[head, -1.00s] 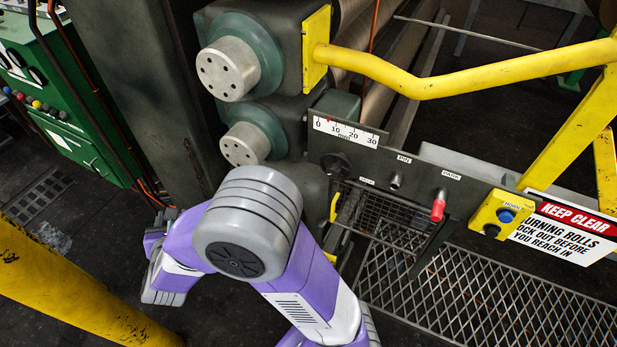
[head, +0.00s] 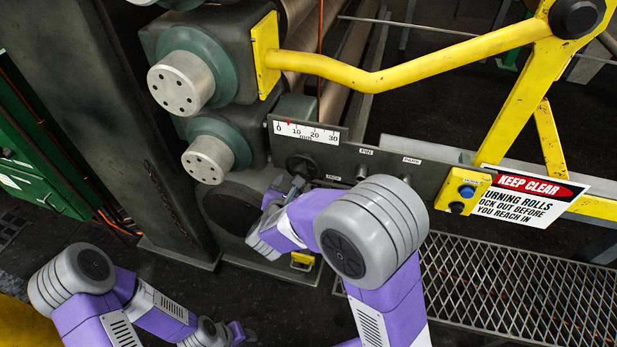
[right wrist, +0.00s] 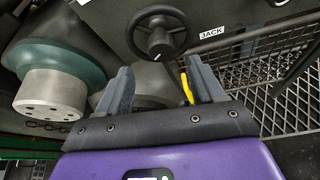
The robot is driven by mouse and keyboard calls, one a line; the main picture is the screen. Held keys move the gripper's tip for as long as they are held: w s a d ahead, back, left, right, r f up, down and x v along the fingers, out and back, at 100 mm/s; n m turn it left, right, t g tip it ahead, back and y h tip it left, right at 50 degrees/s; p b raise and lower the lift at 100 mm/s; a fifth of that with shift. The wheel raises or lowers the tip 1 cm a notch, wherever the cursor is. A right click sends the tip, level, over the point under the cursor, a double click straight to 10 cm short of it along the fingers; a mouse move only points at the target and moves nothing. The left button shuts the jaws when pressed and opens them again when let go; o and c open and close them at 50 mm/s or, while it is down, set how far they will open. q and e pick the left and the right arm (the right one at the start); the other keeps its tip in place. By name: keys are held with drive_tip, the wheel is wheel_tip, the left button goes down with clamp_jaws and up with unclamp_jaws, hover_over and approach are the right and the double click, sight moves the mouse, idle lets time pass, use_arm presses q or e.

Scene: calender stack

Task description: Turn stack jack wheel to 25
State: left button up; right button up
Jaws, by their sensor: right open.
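The jack wheel (head: 302,165) is a small dark handwheel with a knob on the panel below the scale. In the right wrist view the wheel (right wrist: 160,35) is just beyond my fingertips, beside the JACK label (right wrist: 212,33). The white scale (head: 306,132) runs from 0 to 30; its red pointer (head: 289,123) stands between 0 and 10. My right gripper (head: 293,187) is in front of the wheel, its fingers (right wrist: 160,83) apart with nothing between them. My left gripper (head: 240,331) hangs low at the bottom, far from the wheel; its fingers are not clear.
A yellow guard rail (head: 385,70) crosses above the panel. A yellow button box (head: 462,191) and a KEEP CLEAR sign (head: 533,195) are to the right. Roll ends (head: 181,83) stick out at left. Metal mesh (head: 500,285) lies below the panel.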

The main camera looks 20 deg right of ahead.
sight(302, 169)
drive_tip(key=x, duration=0.5)
drive_tip(key=shift+w+d+f, duration=0.1)
drive_tip(key=shift+w+d, duration=0.1)
drive_tip(key=shift+w, duration=0.05)
drive_tip(key=c, duration=1.1)
drive_tip(key=shift+o, duration=0.2)
